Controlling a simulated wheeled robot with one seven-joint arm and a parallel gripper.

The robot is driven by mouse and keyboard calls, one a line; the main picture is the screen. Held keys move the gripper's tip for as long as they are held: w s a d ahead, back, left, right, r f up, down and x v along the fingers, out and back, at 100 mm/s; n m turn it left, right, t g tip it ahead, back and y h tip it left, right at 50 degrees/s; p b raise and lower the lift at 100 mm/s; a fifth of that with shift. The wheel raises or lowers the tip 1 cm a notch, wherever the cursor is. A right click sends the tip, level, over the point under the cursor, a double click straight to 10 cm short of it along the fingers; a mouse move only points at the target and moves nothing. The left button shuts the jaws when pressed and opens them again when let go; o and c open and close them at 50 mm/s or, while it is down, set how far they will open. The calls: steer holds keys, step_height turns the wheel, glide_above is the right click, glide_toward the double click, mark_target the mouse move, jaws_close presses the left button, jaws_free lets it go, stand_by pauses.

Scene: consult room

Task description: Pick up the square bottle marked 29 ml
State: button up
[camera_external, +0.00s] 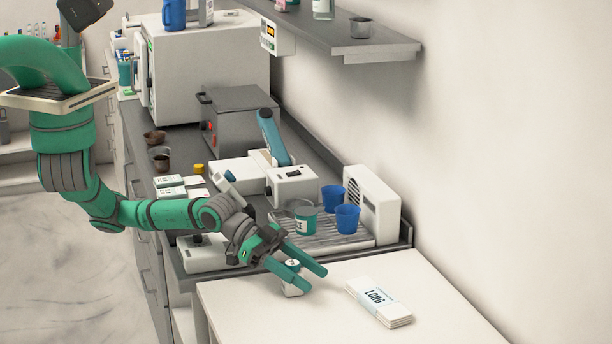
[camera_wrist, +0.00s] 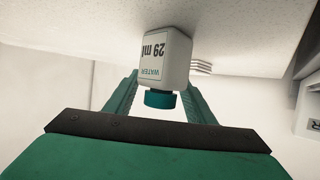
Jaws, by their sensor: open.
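The square bottle (camera_wrist: 166,56) is white with a teal cap and a label reading "WATER 29 ml", upside down in the wrist view. In the external view the bottle (camera_external: 292,279) stands on the white table (camera_external: 240,299), partly hidden by my gripper's fingers. My gripper (camera_external: 310,277) is open, with its green fingers at the bottle, one on each side as the picture shows it. In the wrist view my gripper (camera_wrist: 160,97) has a finger to the left and right of the bottle's cap end. I cannot tell whether either finger touches it.
A stack of white packs marked "LONG" (camera_external: 380,302) lies on the table to the right. Behind, a ribbed tray (camera_external: 335,243) holds two blue cups (camera_external: 347,219) and a green cup (camera_external: 305,222). A white device (camera_external: 372,203) stands beside it.

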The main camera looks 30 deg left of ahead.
steer(key=c, duration=1.1)
